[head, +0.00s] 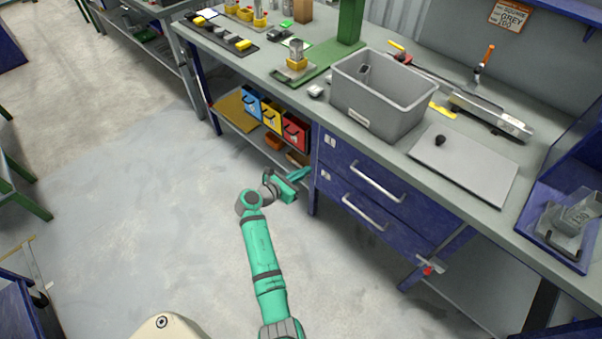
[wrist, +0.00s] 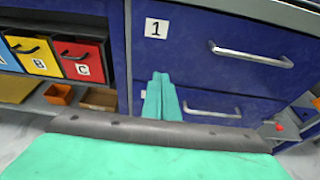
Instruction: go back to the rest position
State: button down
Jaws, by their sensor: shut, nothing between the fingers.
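My green arm reaches up from the bottom of the head view over the open floor. My gripper (head: 298,174) is at its end, beside the front of the blue bench by the left edge of the drawers. In the wrist view my gripper (wrist: 160,84) shows two green fingers pressed together with nothing between them. Behind them are the upper drawer (wrist: 190,45), labelled 1, and the lower drawer (wrist: 240,108), both closed. I cannot tell the exact gap between the fingertips and the drawer fronts.
The workbench (head: 395,170) carries a grey bin (head: 355,110) and a flat grey plate (head: 465,160). Blue, yellow and red small bins (head: 295,132) stand on the shelf below, left of the drawers. Floor (head: 150,210) to the left of my arm is clear.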

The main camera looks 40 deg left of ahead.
jog(key=shift+s+a+r, duration=0.15)
jog(key=shift+s, duration=0.3)
jog(key=shift+w, duration=0.1)
jog(key=s+d+f+m+g+y, duration=0.25)
jog(key=s+d+f+m, duration=0.35)
jog(key=s+d+f, duration=0.45)
jog(key=s+d+f+m+y, duration=0.2)
jog(key=s+d+f+m, duration=0.1)
jog(key=s+d+m, duration=0.7)
jog(key=s+d+r+m+t+h, duration=0.1)
jog(key=s+d+r+m, duration=0.8)
jog(key=r, duration=0.3)
jog(key=s+d+r+m+t+h, duration=0.1)
jog(key=s+d+r+m+t, duration=0.1)
jog(key=s+d+r+m, duration=0.7)
notch_tip(320, 180, up, 4)
jog(key=shift+s+d+f+m+h, duration=0.25)
jog(key=shift+s+d+m+h, duration=0.05)
jog(key=shift+s+d+h, duration=0.05)
